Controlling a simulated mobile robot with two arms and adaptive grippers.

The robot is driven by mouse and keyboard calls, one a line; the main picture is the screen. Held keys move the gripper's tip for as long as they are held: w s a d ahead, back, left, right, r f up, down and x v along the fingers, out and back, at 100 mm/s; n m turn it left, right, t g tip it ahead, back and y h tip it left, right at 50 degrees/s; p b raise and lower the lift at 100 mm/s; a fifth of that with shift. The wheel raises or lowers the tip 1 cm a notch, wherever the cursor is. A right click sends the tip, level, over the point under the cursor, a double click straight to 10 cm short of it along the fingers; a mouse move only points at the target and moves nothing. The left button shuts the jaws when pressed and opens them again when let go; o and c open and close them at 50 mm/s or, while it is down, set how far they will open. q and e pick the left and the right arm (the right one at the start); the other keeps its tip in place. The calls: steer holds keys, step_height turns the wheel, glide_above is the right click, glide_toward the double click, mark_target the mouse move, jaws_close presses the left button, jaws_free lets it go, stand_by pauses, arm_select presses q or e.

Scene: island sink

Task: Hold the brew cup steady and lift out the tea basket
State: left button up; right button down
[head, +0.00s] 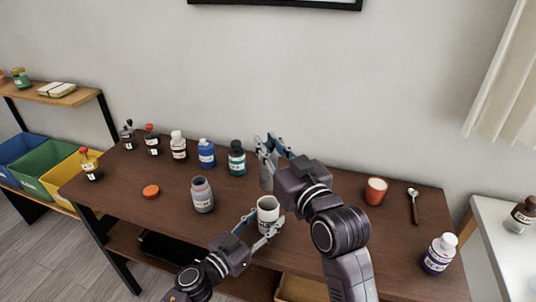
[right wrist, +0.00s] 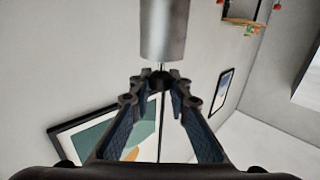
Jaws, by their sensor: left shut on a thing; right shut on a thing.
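The white brew cup (head: 268,214) stands upright near the front of the brown table in the head view. My left gripper (head: 266,228) is shut on the cup's lower side. My right gripper (head: 268,148) is above and shut on the basket's thin handle. In the right wrist view, the fingertips (right wrist: 160,80) meet at the handle, and the silver basket (right wrist: 164,30) is at the top. The cup's inside is mostly hidden.
Several bottles, including a dark green one (head: 237,158) and a blue one (head: 206,153), line the back left. A grey jar (head: 202,195) and orange lid (head: 151,191) lie left of the cup.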

steer(key=shift+r, duration=0.9)
arm_select(q)
steer(key=o, duration=1.3)
